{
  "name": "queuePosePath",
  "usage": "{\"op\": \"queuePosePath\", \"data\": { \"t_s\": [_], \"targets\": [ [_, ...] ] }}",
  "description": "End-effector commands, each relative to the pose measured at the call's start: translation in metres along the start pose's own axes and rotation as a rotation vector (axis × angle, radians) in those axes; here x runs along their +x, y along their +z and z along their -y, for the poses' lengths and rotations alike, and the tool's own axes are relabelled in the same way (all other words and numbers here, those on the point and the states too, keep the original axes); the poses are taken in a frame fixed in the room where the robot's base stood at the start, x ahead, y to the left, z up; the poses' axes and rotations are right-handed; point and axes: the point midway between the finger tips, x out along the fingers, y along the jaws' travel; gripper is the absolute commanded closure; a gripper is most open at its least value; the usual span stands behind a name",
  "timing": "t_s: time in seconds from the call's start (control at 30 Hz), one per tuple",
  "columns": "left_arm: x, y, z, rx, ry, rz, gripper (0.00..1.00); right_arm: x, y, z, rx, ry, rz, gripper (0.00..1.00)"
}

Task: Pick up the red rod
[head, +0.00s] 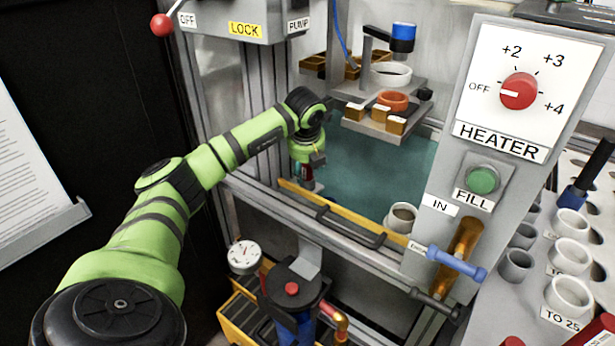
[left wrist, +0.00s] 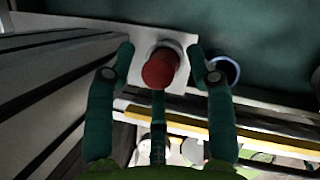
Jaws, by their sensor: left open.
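The red rod (left wrist: 160,70) shows in the left wrist view as a rounded red end pointing towards the camera, above a pale square plate. My left gripper (left wrist: 161,58) is open, with one teal finger on each side of the rod and a visible gap on both sides. In the head view my left gripper (head: 305,182) reaches down inside the gantry bay at its left front corner. The rod is mostly hidden there by the gripper and arm. My right gripper is not in view.
A yellow-edged rail with a dark handle (head: 350,228) runs along the bay's front, close to my left gripper. A white cup (head: 402,217) stands at the bay's right. A shelf with an orange ring (head: 393,101) hangs above. The teal floor between is clear.

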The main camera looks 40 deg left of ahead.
Motion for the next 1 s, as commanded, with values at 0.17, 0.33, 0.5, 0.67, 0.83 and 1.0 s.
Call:
{"op": "queuePosePath", "data": {
  "t_s": [0.17, 0.33, 0.5, 0.67, 0.83, 1.0],
  "targets": [
    [0.001, 0.000, 0.000, 0.001, -0.001, 0.001, 0.46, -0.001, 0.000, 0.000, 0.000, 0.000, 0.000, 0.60],
    [0.001, 0.000, 0.000, 0.001, -0.001, 0.000, 0.97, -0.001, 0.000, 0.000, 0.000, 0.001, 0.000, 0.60],
    [0.000, 0.000, 0.000, 0.000, -0.001, 0.001, 0.98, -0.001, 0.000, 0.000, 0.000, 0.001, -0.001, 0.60],
    [0.000, 0.001, 0.000, 0.000, -0.001, 0.001, 0.98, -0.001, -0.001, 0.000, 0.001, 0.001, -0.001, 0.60],
    [-0.006, 0.004, 0.001, 0.000, -0.002, 0.002, 0.98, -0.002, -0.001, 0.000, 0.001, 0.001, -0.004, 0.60],
    [-0.026, 0.012, 0.001, 0.000, -0.004, 0.004, 0.98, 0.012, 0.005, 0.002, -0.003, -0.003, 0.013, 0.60]
  ]
}}
